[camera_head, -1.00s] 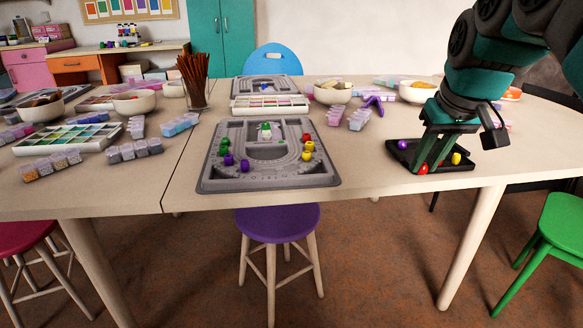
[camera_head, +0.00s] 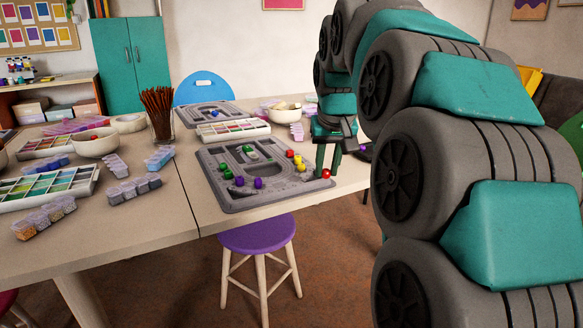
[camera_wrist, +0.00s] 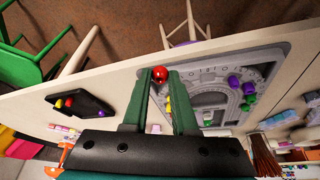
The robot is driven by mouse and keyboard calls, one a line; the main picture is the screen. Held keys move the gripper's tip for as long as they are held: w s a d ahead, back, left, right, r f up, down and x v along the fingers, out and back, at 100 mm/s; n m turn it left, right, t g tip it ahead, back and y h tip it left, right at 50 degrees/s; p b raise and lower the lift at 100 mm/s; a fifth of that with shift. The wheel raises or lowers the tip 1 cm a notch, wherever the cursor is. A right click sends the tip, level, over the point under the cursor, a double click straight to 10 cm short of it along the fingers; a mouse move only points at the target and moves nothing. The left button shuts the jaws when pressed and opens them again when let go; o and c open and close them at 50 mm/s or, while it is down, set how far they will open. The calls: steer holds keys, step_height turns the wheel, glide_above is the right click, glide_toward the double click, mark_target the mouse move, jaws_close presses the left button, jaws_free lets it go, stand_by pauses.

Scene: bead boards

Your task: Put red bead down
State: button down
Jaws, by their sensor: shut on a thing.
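A glossy red bead (camera_head: 326,174) is between the fingertips of my gripper (camera_head: 327,168), which is shut on it. In the wrist view the red bead (camera_wrist: 160,74) shows at the ends of the two green fingers. The bead is at the right edge of the grey bead board (camera_head: 240,198), close to the table's front edge; whether it touches anything below is unclear. On the board are a red bead (camera_head: 290,153), yellow beads (camera_head: 301,168), purple beads (camera_head: 258,183) and green beads (camera_head: 227,174).
A black tray (camera_wrist: 96,110) with a few beads lies off to one side; my arm mostly hides it in the head view. A paint box (camera_head: 232,138), a second board (camera_head: 205,122) and a cup of brown sticks (camera_head: 160,112) stand behind. A purple stool (camera_head: 258,236) is in front.

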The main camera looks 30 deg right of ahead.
steer(key=p, duration=0.1)
glide_above(294, 178)
steer(key=s, duration=0.1)
steer(key=shift+s+a+f, duration=0.2)
steer(key=shift+f, duration=2.05)
steer(key=shift+f, duration=0.1)
steer(key=shift+f, duration=0.15)
steer(key=c, duration=0.7)
jaws_free()
steer(key=shift+s+r, duration=0.1)
steer(key=shift+r, duration=0.45)
steer(key=v, duration=1.1)
steer(key=shift+r, duration=0.15)
